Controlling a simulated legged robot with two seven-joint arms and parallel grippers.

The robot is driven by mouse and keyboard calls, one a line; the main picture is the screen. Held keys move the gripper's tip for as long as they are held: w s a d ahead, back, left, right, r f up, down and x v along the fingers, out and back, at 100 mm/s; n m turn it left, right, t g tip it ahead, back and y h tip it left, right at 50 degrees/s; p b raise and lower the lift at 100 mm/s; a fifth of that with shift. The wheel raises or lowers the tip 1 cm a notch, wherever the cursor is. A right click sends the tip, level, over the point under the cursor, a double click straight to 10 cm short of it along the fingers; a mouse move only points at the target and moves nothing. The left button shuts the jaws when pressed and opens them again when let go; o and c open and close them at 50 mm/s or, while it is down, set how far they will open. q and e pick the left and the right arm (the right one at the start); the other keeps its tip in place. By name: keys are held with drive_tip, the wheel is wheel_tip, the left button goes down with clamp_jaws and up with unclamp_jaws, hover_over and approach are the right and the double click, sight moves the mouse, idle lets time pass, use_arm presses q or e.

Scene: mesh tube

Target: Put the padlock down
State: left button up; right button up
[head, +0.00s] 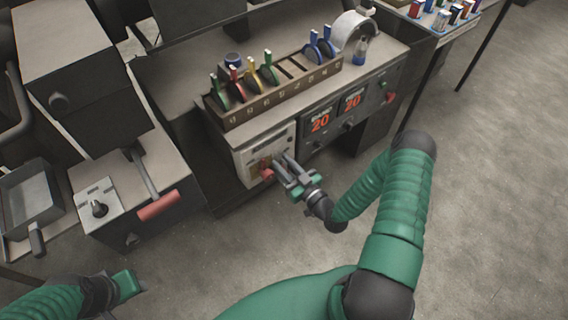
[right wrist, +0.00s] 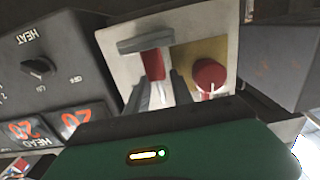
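I cannot make out a padlock for sure. A red block (right wrist: 152,65) under a grey bar (right wrist: 160,40) sits on the pale front panel (right wrist: 112,45); I cannot tell if it is a padlock or a switch handle. A round red knob (right wrist: 209,75) on a yellow plate is to its right. My right gripper (head: 284,163) is in front of this panel. Its two fingers (right wrist: 163,92) are apart, pointing at the panel, with nothing visibly held. My left gripper (head: 127,285) is at the lower left, away from the bench; its fingers are not clear.
A rack (head: 275,92) with several coloured handles stands on the bench top. Two red displays reading 20 (head: 320,122) are right of the panel. A machine with a red-handled lever (head: 158,205) stands left. Open floor (head: 480,200) lies to the right.

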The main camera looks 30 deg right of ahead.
drive_tip(key=shift+a+r, duration=0.1)
drive_tip(key=shift+r, duration=0.1)
drive_tip(key=s+d+p, duration=0.1)
drive_tip(key=s, duration=1.1)
drive_tip(key=w+a+n+g, duration=0.1)
drive_tip(key=w+n+g, duration=0.2)
drive_tip(key=w+g, duration=0.5)
drive_tip(key=s+a+r+m+g+h, duration=0.1)
drive_tip(key=s+a+r+m+g, duration=0.2)
drive_tip(key=s+a+r+g, duration=0.4)
drive_tip(key=s+a+r, duration=0.4)
drive_tip(key=s, duration=0.1)
drive_tip(key=shift+a+r+m, duration=0.15)
drive_tip(key=shift+r+m, duration=0.05)
drive_tip(key=shift+m, duration=0.2)
drive_tip(key=shift+a, duration=0.2)
